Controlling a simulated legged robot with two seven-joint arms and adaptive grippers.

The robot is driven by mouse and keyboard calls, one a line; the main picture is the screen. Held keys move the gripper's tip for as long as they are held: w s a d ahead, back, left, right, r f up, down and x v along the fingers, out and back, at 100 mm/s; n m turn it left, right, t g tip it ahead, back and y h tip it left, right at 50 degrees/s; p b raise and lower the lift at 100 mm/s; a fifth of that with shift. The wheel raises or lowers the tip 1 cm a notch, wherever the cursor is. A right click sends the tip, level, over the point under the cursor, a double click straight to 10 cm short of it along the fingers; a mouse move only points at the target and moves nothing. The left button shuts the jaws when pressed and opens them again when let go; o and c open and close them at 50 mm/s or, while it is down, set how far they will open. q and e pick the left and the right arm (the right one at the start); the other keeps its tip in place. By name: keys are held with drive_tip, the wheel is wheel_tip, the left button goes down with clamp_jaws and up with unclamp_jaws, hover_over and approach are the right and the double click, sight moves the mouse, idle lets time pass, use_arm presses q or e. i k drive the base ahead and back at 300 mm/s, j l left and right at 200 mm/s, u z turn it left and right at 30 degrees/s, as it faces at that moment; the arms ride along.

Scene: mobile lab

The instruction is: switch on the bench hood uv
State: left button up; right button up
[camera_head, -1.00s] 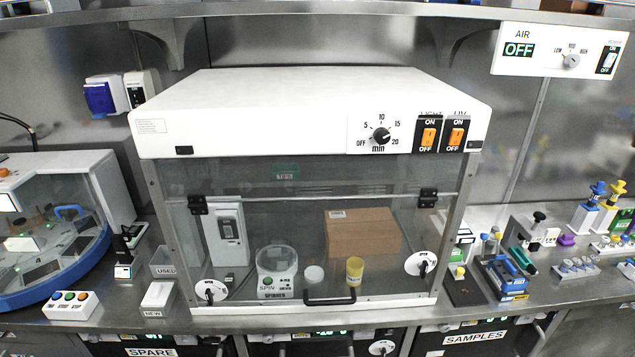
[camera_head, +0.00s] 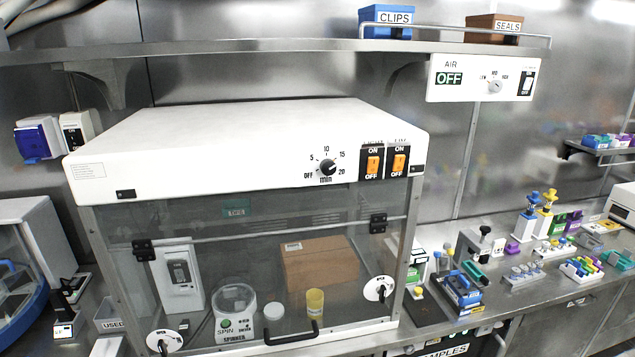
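The bench hood (camera_head: 240,140) is a white-topped cabinet with a clear front pane, standing on the steel bench. Its front panel carries a timer knob (camera_head: 327,167) marked in minutes and two orange rocker switches on black plates. The right rocker is the UV switch (camera_head: 399,162); its label above is seen at a steep angle and is hard to read. The left rocker is the light switch (camera_head: 373,163). Both have ON above and OFF below; I cannot tell their positions for sure. The front pane is down. Neither of my grippers is in view.
Inside the hood are a spinner (camera_head: 236,308), a yellow-lidded jar (camera_head: 315,303) and a cardboard box (camera_head: 319,262). An AIR panel (camera_head: 482,80) reading OFF hangs upper right. A shelf (camera_head: 250,47) runs above. Small racks (camera_head: 459,291) and bottles crowd the bench at right.

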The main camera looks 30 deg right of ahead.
sight(398, 161)
drive_tip(key=z, duration=1.35)
